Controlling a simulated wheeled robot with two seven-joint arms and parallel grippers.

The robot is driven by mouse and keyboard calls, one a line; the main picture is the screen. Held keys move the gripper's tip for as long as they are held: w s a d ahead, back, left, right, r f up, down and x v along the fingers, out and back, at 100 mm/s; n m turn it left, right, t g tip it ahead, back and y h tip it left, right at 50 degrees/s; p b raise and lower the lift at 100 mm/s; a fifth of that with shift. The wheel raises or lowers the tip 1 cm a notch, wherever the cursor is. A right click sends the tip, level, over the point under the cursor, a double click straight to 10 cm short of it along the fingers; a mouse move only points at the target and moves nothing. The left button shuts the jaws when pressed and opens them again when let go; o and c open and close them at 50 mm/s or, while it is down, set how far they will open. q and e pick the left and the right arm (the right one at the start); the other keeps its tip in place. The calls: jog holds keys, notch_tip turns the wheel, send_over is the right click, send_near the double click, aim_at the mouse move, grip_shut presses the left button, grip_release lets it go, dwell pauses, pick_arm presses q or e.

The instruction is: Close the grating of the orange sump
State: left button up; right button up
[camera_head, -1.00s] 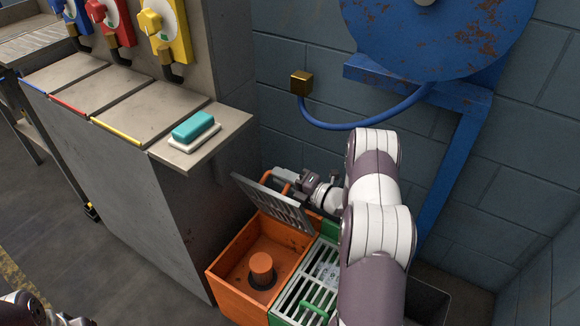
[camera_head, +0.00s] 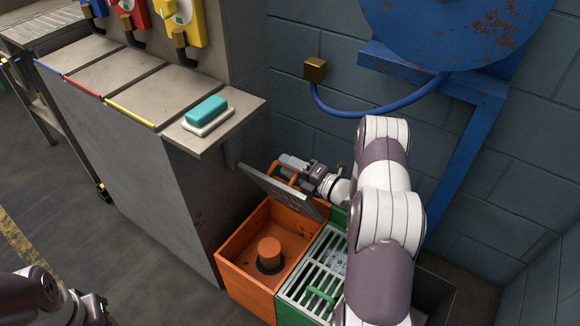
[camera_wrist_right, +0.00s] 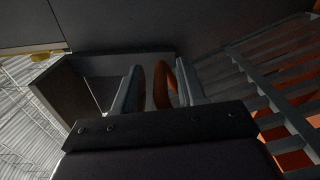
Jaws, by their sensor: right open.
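The orange sump (camera_head: 233,272) stands on the floor beside the grey counter, with an orange round plug (camera_head: 269,250) inside. Its grey grating (camera_head: 285,192) is raised and tilted over the back of the box; it also shows at the right of the right wrist view (camera_wrist_right: 275,85). My right gripper (camera_head: 285,167) is behind the grating. In the wrist view its open fingers (camera_wrist_right: 157,85) stand on either side of the grating's orange handle (camera_wrist_right: 162,85); contact is unclear. My left gripper (camera_head: 92,306) is at the lower left, away from the sump; its jaws are unclear.
A green sump (camera_head: 290,310) with its grating lying flat adjoins on the right. The grey counter (camera_head: 150,160) with soap (camera_head: 206,111) rises on the left. A blue wheel (camera_head: 450,30) and hose (camera_head: 370,112) are on the back wall. Floor at left is clear.

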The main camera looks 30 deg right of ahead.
jog(key=p+v, duration=0.2)
jog(key=v, duration=1)
jog(key=shift+s+d+p, duration=0.2)
jog(key=shift+s+p, duration=0.1)
jog(key=shift+c, duration=1)
jog(key=shift+n+y, duration=0.3)
jog(key=shift+y, duration=0.1)
jog(key=r+p, duration=0.3)
jog(key=w+a+r+p, duration=0.1)
jog(key=r, duration=0.1)
jog(key=shift+a+p, duration=0.15)
jog(key=shift+p, duration=0.2)
grip_shut()
jog(key=w+d+r+m+h+p, duration=0.2)
jog(key=w+d+r+h+p, duration=0.3)
jog(key=w+r+p, duration=0.3)
jog(key=s+d+f+m+g+h+p, duration=0.25)
jog(key=d+m+g+h+p, duration=0.6)
jog(key=d, duration=0.45)
jog(key=s+a+r+m+g+y, duration=0.1)
jog(key=s+a+m+g+y, duration=0.3)
jog(key=a, duration=0.4)
jog(key=s+a+m+g+y, duration=0.25)
jog(key=a+m+y, duration=0.3)
jog(key=a, duration=0.35)
jog(key=x, duration=0.9)
jog(key=shift+a+f+n+y, duration=0.2)
jog(key=shift+a+n+y, duration=0.1)
jog(key=shift+a, duration=0.15)
